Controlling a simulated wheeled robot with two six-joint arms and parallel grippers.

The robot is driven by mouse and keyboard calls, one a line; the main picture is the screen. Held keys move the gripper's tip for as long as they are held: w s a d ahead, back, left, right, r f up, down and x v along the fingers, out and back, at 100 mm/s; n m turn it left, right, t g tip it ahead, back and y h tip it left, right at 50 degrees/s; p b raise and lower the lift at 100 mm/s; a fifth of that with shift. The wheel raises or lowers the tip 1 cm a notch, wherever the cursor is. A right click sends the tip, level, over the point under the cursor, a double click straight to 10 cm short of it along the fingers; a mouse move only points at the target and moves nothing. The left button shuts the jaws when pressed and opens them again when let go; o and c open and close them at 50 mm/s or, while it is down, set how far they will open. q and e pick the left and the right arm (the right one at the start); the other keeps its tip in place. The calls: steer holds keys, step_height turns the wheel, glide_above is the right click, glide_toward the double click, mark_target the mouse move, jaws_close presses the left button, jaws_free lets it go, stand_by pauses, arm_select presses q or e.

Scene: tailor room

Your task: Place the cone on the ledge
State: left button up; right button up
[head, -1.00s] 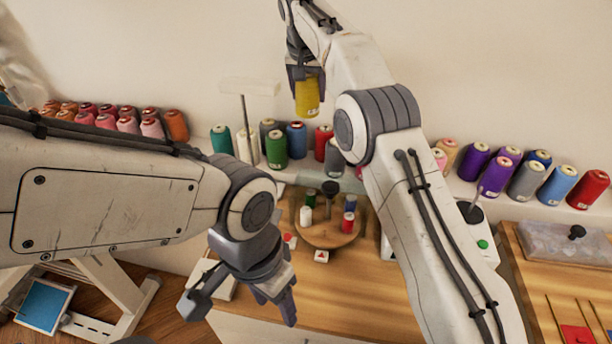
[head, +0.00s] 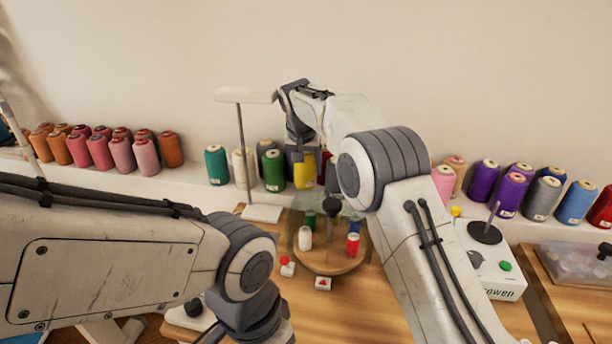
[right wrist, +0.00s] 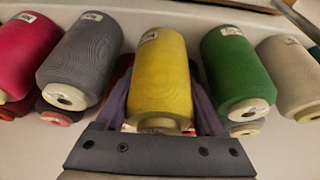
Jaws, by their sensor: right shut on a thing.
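The yellow thread cone (head: 304,172) is held by my right gripper (head: 303,157) at the wall ledge (head: 180,184), just right of a green cone (head: 273,171). It looks upright. In the right wrist view the yellow cone (right wrist: 160,75) sits between the two fingers, with the green cone to its right and a grey-blue one to its left. I cannot tell whether its base touches the ledge. My left arm ends at the bottom edge of the head view, with its fingers out of the picture.
Several cones line the ledge: teal (head: 216,165) and cream left of green, a red one partly hidden behind my right arm, purple (head: 485,178) farther right. A white stand (head: 242,140) rises in front. Below are a round wooden spool holder (head: 330,262) and a white device (head: 490,270).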

steer(key=shift+f, duration=0.95)
steer(key=o, duration=1.2)
steer(key=shift+f, duration=0.15)
steer(key=shift+r, duration=0.3)
steer(key=p+v, duration=0.1)
steer(key=v, duration=1)
steer(key=shift+s+a+r, duration=0.1)
steer(key=shift+s+r, duration=0.1)
steer(key=shift+r, duration=0.1)
